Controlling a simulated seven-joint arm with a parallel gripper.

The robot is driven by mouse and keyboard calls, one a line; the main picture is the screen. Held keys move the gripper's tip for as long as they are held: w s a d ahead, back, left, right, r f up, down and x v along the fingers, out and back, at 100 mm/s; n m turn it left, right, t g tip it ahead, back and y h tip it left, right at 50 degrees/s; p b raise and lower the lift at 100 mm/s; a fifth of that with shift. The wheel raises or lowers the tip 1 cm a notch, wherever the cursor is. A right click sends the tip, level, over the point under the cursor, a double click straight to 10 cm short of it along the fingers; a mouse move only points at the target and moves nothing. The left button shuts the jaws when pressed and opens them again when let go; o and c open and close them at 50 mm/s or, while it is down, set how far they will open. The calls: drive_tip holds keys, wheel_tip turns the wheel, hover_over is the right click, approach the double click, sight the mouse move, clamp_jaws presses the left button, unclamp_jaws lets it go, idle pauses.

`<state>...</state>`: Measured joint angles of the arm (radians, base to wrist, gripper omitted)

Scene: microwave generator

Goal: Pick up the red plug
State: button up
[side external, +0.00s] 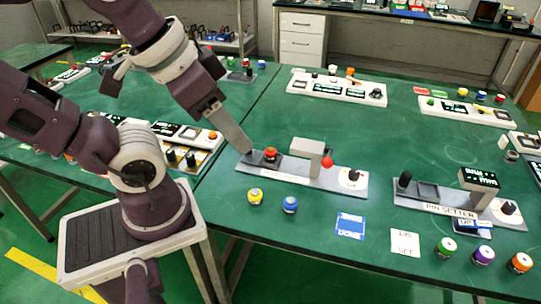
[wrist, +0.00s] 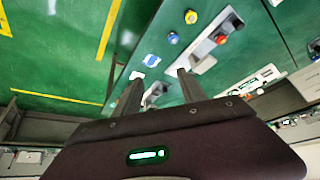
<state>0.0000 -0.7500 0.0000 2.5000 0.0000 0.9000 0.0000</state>
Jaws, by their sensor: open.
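The red plug (side external: 270,154) sits upright in a dark base near the left end of a grey-and-white panel (side external: 330,182) in the side view. In the wrist view, a red top that looks like this plug (wrist: 221,38) shows beyond and right of the fingers. My gripper (side external: 246,150) points down toward the panel's left end, just left of the plug and seemingly apart from it. In the wrist view my gripper (wrist: 158,76) has its two fingers spread, with nothing held between them. The plug's lower part is hidden in its base.
A yellow knob (side external: 255,196) and blue knob (side external: 290,204) lie in front. The pin setter panel (side external: 450,211) is at right.

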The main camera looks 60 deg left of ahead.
idle(0.4)
drive_tip(key=w+a+f+m+g+y, duration=0.55)
drive_tip(key=a+f, duration=0.25)
drive_tip(key=a, duration=0.2)
drive_tip(key=m+t+y, duration=0.1)
drive_tip(key=m+y, duration=0.6)
drive_tip(key=m, duration=0.4)
approach(272, 155)
drive_tip(key=s+a+r, duration=0.3)
drive_tip(key=s+r, duration=0.1)
drive_tip(key=r, duration=0.2)
drive_tip(key=w+f+m+t, duration=0.1)
drive_tip(key=f, duration=0.1)
drive_tip(key=w+f+m+t, duration=0.1)
drive_tip(key=f+m, duration=0.1)
drive_tip(key=f, duration=0.1)
drive_tip(key=f+m+t, duration=0.1)
drive_tip(key=f+m, duration=0.1)
drive_tip(key=f, duration=0.1)
drive_tip(key=shift+w+d+f+y, duration=0.1)
drive_tip(key=shift+w+y, duration=0.15)
drive_tip(key=shift+w, duration=0.15)
drive_tip(key=shift+w+f, duration=0.1)
drive_tip(key=shift+f, duration=0.2)
drive_tip(key=x, duration=0.7)
drive_tip(key=shift+r, duration=0.3)
clamp_jaws()
